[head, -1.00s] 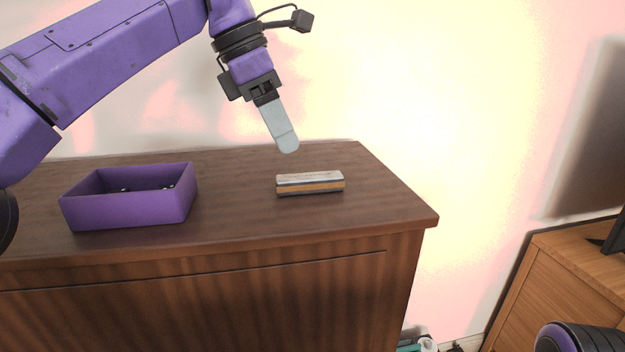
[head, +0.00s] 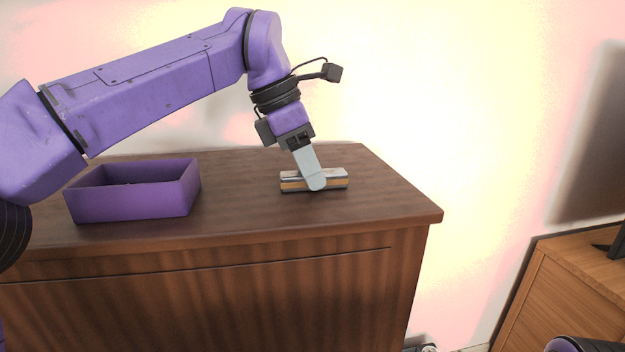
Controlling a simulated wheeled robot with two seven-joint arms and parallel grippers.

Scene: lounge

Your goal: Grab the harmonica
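The harmonica (head: 338,180) lies on the wooden cabinet top, silver above with a tan band along its side. My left gripper (head: 316,184) points down at its middle in the head view. One pale finger crosses in front of the harmonica and hides its centre. The other finger is hidden, so I cannot tell whether the gripper is closed on it. The harmonica appears to rest on the surface. My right gripper is out of view; only a part of my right arm shows at the bottom right corner.
A purple open box (head: 130,205) stands on the left of the cabinet top (head: 235,205). The surface between box and harmonica is clear. The cabinet's right edge is a short way right of the harmonica. A second wooden cabinet (head: 560,290) stands at the far right.

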